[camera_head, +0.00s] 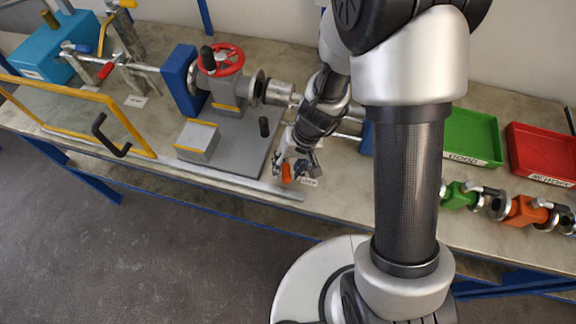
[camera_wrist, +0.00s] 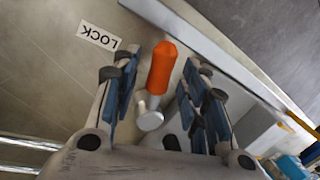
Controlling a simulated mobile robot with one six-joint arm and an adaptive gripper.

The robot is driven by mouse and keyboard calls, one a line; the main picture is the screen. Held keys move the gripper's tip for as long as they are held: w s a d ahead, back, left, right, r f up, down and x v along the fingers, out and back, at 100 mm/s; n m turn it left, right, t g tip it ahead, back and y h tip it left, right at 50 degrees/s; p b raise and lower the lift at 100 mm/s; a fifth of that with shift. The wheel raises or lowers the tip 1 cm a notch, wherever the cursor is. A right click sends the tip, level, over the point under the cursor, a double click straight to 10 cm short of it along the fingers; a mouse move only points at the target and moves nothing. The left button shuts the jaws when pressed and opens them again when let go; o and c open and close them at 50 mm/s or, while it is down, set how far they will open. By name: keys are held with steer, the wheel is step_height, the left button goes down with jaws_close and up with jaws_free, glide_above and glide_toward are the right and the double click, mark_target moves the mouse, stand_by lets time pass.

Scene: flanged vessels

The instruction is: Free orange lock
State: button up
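The orange lock (camera_wrist: 161,68) is a rounded orange handle with a silver metal stub at its lower end. It lies between the blue-padded fingers of my gripper (camera_wrist: 163,72) in the wrist view. A gap shows between the handle and the pads on both sides, so the gripper looks open around it without gripping. In the head view the orange handle (camera_head: 286,173) shows below my gripper (camera_head: 296,162), at the front edge of the grey base plate. A white LOCK label (camera_wrist: 99,37) lies beside it. My fingers partly hide the lock's mount.
A flanged vessel with a red handwheel (camera_head: 221,60) stands left of my gripper. A yellow-framed clear panel with a black handle (camera_head: 110,136) is further left. Green (camera_head: 472,136) and red (camera_head: 543,152) trays and several valve parts are at the right. A metal rail (camera_head: 228,181) runs along the front.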

jaws_close()
stand_by(0.6)
